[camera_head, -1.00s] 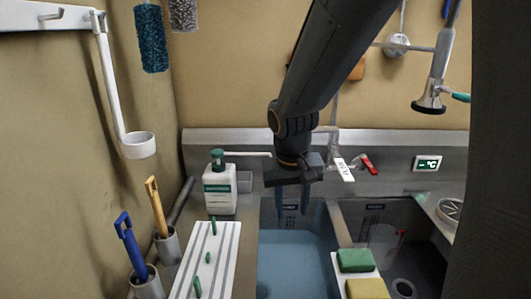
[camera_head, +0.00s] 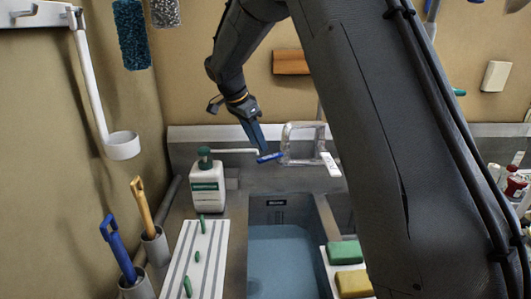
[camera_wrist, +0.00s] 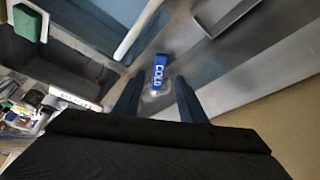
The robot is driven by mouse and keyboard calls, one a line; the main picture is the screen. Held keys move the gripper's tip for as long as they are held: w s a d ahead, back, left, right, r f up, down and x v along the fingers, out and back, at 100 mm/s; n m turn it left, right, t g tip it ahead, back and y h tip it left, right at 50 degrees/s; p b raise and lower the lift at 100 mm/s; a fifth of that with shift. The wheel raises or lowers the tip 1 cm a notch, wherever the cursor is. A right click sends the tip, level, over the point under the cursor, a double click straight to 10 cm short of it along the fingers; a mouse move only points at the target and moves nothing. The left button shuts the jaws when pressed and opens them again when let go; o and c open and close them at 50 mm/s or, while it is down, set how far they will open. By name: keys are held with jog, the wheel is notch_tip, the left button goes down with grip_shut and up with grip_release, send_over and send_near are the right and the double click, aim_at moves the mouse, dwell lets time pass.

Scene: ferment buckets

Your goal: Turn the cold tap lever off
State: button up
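The cold tap lever (camera_head: 270,157) is blue and sticks out to the left of the silver tap (camera_head: 303,128), above the back of the sink. In the wrist view the lever (camera_wrist: 159,72) shows the word COLD. My gripper (camera_head: 260,146) points down at the lever, with its fingers just above or beside it. In the wrist view my gripper (camera_wrist: 157,88) is open, and the lever appears between and just beyond its two fingertips. I cannot tell whether a finger touches it. My arm hides the red lever's side of the tap.
A soap bottle (camera_head: 207,182) stands left of the tap. The left basin (camera_head: 285,255) holds bluish water. A green sponge (camera_head: 344,251) and a yellow sponge (camera_head: 353,284) sit at its right. A striped drainboard (camera_head: 207,245) lies left. A white label (camera_head: 331,165) is by the tap.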

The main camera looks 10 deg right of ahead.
aim_at(265, 158)
jog(key=shift+p+x, duration=0.95)
jog(key=shift+x, duration=2.1)
grip_shut()
